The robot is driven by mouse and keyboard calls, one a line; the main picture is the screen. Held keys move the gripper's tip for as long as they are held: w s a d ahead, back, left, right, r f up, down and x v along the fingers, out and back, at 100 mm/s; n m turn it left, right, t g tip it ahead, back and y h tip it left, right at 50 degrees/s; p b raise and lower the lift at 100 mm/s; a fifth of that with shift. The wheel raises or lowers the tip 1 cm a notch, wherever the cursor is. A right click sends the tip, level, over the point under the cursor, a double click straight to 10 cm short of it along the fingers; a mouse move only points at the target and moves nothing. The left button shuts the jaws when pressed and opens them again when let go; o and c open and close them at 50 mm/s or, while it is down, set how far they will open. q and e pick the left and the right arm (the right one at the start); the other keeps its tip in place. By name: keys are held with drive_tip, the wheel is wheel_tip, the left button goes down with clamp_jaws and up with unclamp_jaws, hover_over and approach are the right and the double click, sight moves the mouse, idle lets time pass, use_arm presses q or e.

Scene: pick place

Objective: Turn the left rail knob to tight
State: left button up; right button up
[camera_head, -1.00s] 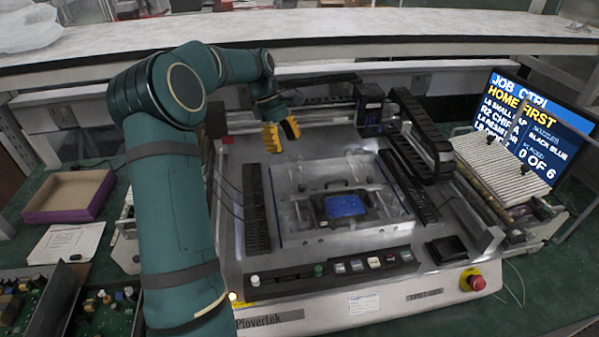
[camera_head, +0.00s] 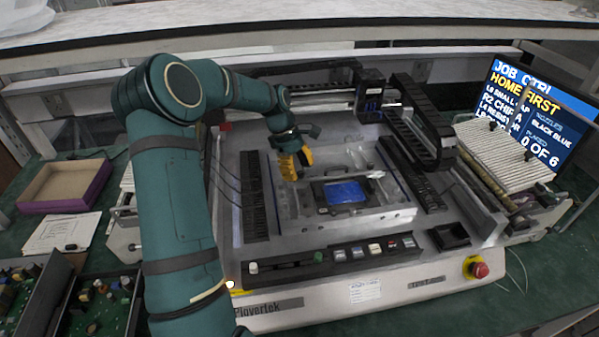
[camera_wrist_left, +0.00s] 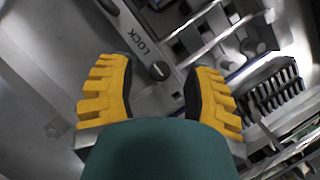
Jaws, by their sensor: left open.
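My left gripper (camera_head: 294,163) has yellow ridged fingers and hangs over the left part of the machine's work area. In the left wrist view its fingers are spread, with nothing between them held. A small dark round knob (camera_wrist_left: 159,71) with a pale line across its top shows between and just beyond the fingertips. It sits on a grey metal rail (camera_wrist_left: 128,28) beside the printed word LOCK. I see no finger touching it. In the head view the knob cannot be made out near the gripper. My right gripper is not in view.
A blue board (camera_head: 345,192) lies in a dark carrier right of the gripper. A dark gantry (camera_head: 420,125) stands at the right, and a black slotted strip (camera_head: 255,195) at the left. A button panel (camera_head: 330,258) and a red stop button (camera_head: 479,270) are at the front.

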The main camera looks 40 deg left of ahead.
use_arm(q)
drive_tip(key=shift+d+f, duration=0.1)
drive_tip(key=shift+f, duration=0.2)
drive_tip(key=shift+c, duration=0.3)
clamp_jaws()
